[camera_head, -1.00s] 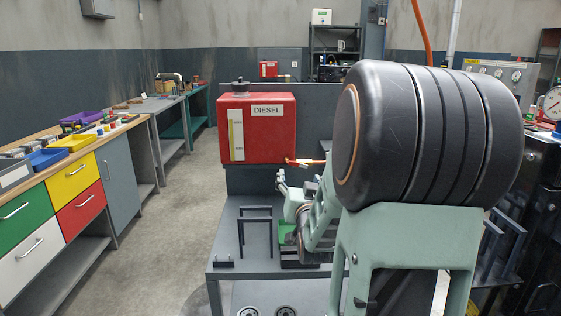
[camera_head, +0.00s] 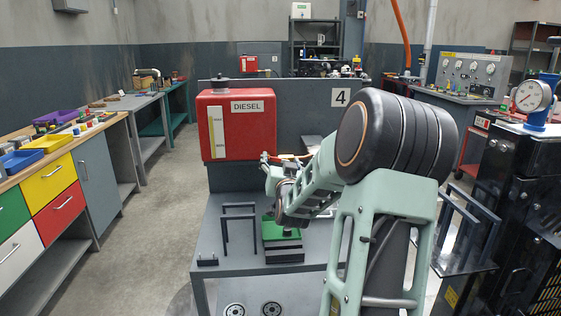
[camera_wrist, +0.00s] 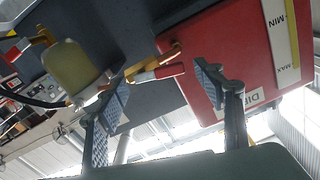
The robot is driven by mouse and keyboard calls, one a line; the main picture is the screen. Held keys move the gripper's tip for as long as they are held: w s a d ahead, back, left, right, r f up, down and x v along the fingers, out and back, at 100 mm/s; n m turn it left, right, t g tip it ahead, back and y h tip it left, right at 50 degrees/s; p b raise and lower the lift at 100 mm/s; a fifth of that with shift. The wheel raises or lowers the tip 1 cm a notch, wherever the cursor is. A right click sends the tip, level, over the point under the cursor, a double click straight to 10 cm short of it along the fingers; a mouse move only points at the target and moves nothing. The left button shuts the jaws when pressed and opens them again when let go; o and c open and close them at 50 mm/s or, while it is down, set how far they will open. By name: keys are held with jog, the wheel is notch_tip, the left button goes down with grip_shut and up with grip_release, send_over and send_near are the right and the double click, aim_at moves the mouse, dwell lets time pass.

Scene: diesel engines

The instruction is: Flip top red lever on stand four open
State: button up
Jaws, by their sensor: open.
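Stand four carries a "4" sign (camera_head: 341,97) on its grey back panel. A red diesel tank (camera_head: 237,125) sits on it and also fills the upper right of the wrist view (camera_wrist: 230,50). A small red lever (camera_wrist: 170,71) with copper-coloured piping lies beside the tank, seen between my fingers in the wrist view. My gripper (camera_wrist: 160,95) is open and empty, its fingers spread on either side of the lever's line of sight; I cannot tell the remaining distance.
A yellowish bowl (camera_wrist: 68,65) on piping is near the left finger in the wrist view. A green block (camera_head: 281,232) and dark frame (camera_head: 239,228) stand on the stand's top. A drawer bench (camera_head: 60,185) is left; a pressure gauge (camera_head: 531,96) is right.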

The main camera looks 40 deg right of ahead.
jog(key=shift+w+d, duration=0.15)
jog(key=shift+w, duration=0.05)
jog(key=c, duration=1.2)
jog(key=shift+o, duration=0.2)
jog(key=shift+f+n+b, duration=0.3)
jog(key=shift+n+b, duration=1.1)
jog(key=shift+b, duration=0.95)
jog(key=o, duration=1.2)
jog(key=shift+c, duration=0.2)
